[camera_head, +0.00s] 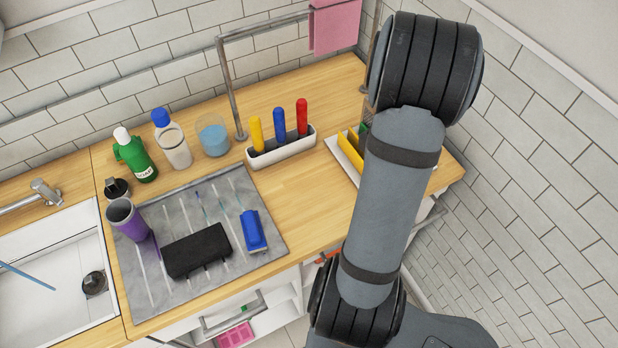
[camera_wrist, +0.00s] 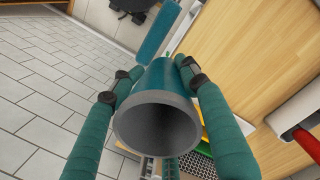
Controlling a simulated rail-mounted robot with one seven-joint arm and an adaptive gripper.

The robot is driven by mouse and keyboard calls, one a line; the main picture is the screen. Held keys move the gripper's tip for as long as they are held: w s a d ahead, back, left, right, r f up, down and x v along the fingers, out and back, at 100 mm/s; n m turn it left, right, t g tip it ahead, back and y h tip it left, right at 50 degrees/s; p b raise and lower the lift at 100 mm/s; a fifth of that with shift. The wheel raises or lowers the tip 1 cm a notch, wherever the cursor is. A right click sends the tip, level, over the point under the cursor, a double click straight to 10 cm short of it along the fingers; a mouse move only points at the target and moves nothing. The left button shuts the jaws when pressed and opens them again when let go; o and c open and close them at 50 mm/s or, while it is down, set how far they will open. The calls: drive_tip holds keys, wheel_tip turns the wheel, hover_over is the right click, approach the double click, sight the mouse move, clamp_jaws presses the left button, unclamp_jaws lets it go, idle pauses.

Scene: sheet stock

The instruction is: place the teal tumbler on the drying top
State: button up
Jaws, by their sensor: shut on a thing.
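In the wrist view my gripper (camera_wrist: 158,76) is shut on the teal tumbler (camera_wrist: 168,84), one finger on each side. The tumbler's wide grey mouth faces the wrist camera. In the head view my arm hides both gripper and tumbler. The drying top appears to be the grey grooved slab (camera_head: 264,264) on the counter beside the sink. On it, a purple tumbler (camera_head: 128,220) stands at the left, a black block (camera_head: 196,251) lies near the front, and a blue object (camera_head: 253,231) lies at the right.
A green bottle (camera_head: 135,157), a blue-capped bottle (camera_head: 173,147) and a blue glass (camera_head: 213,138) stand behind the slab. A white holder (camera_head: 281,149) has yellow, blue and red handles. The sink (camera_head: 50,262) is left. Bare wood lies right of the slab.

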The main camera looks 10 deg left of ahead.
drive_tip(key=w+a+r+n, duration=0.1)
drive_tip(key=a+r+n, duration=0.2)
drive_tip(key=a, duration=0.4)
drive_tip(key=w+a+r+n, duration=0.1)
drive_tip(key=a+r+n, duration=0.15)
drive_tip(key=a, duration=0.55)
drive_tip(key=shift+t, duration=0.4)
drive_tip(key=w+a+f+p, duration=0.1)
drive_tip(key=w+a+f, duration=0.1)
drive_tip(key=w+a+f+p, duration=0.1)
drive_tip(key=w+a+f, duration=0.1)
drive_tip(key=w, duration=0.1)
drive_tip(key=w+a+f+p, duration=0.1)
drive_tip(key=w+a+f, duration=0.1)
drive_tip(key=w, duration=0.1)
drive_tip(key=shift+w+a+f+p, duration=0.2)
drive_tip(key=shift+w+f+p, duration=0.05)
drive_tip(key=shift+f+p, duration=0.15)
wheel_tip(320, 180, down, 4)
drive_tip(key=shift+r+p, duration=0.2)
drive_tip(key=shift+p, duration=0.6)
drive_tip(key=shift+f, duration=0.3)
drive_tip(key=shift+c, duration=0.2)
drive_tip(key=shift+f, duration=0.15)
drive_tip(key=o, duration=1.2)
drive_tip(key=shift+c, duration=0.2)
